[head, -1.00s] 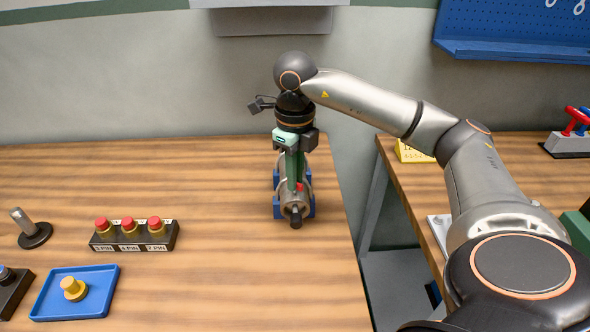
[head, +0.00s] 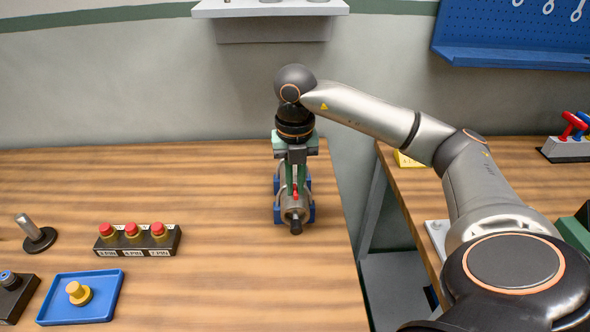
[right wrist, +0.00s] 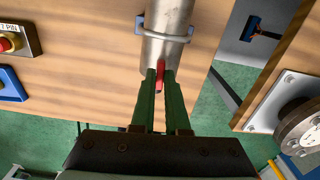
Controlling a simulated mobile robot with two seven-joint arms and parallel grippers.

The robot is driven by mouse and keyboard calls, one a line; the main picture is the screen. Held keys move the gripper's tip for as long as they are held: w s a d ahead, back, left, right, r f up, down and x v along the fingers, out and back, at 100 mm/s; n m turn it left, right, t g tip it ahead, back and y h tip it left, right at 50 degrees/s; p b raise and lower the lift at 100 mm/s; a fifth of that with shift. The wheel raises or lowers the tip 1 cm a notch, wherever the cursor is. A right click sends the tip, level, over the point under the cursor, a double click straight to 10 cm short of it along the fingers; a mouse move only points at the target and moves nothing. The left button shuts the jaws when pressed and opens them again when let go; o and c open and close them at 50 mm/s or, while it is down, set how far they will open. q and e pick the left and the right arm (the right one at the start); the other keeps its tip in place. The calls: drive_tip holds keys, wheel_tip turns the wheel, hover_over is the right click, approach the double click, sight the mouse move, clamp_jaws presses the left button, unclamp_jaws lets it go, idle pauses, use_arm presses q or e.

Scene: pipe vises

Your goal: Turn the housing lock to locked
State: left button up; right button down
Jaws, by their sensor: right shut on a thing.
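The housing is a grey metal cylinder (head: 288,206) lying in a blue cradle (head: 309,212) near the right edge of the wooden table. It also shows in the right wrist view (right wrist: 168,35), with a light clamp band (right wrist: 190,36) around it. A small red lever (right wrist: 160,75), apparently the lock, stands on the cylinder. My right gripper (right wrist: 160,78) comes down from above, its green fingers shut on the red lever. In the head view the gripper (head: 295,190) hides part of the cylinder. My left gripper is out of view.
A block with red-topped plugs (head: 138,240), a blue tray (head: 65,311) with a yellow knob (head: 78,293) and a dark stand with a metal post (head: 38,238) are at the left. The table between them and the cradle is clear. A gap separates this table from the right one.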

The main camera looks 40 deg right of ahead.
sight(295, 189)
drive_tip(key=shift+m, duration=0.5)
drive_tip(key=c, duration=0.9)
unclamp_jaws()
wheel_tip(295, 189, up, 4)
drive_tip(key=shift+w+r, duration=0.1)
drive_tip(key=shift+r, duration=0.15)
wheel_tip(295, 189, up, 8)
drive_tip(key=p, duration=0.3)
